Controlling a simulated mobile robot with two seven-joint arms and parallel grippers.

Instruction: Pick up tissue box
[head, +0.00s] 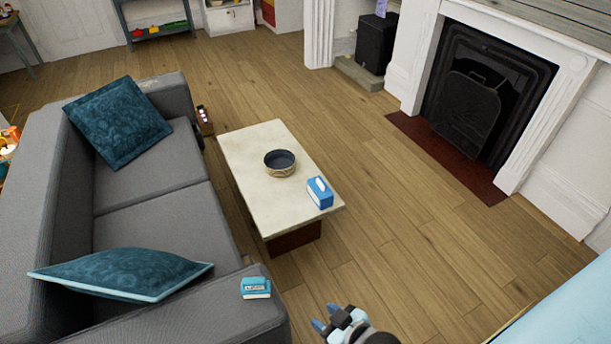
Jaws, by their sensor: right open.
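A blue box with a white top opening (320,193), which looks like a tissue box, stands on the near right corner of the coffee table (250,160). A smaller blue and white pack with lettering (255,288) lies on the near arm of the grey sofa; I cannot tell whether it is also tissues. My right gripper (326,317) is at the bottom edge, open and empty, with blue fingertips. It is apart from both, to the right of the sofa arm and nearer to me than the table. My left gripper is out of view.
A dark round bowl (280,161) sits on the table behind the box. The grey sofa (165,215) with teal cushions fills the left. The fireplace (480,95) is at the upper right. Wooden floor between table and hearth is clear. A light blue surface (570,310) is at lower right.

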